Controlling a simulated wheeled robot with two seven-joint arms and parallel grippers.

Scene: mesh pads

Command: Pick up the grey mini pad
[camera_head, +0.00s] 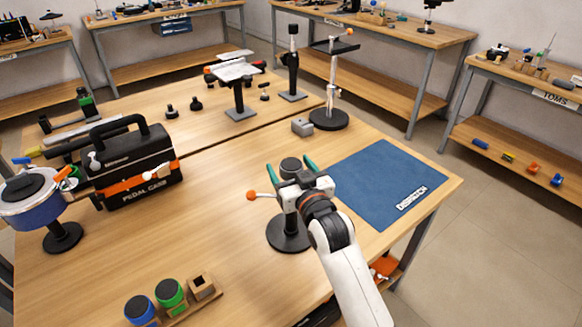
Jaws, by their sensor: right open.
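The grey mini pad (291,164) is a small dark round disc near the middle of the head view. It appears to sit on top of a stand with a black round base (288,238). My right gripper (290,169) has its two teal fingers spread, one on each side of the pad in the picture. It is open, and I see no clear contact with the pad. My gripper and wrist hide most of the stand's post and the lower part of the pad. My left gripper is not in view.
An orange-tipped lever (252,196) sticks out left of the stand. A blue mat (385,180) lies to the right. Blue (140,310) and green (170,292) mini pads stand front left beside a wooden block (201,286). A black pedal case (135,170) stands left.

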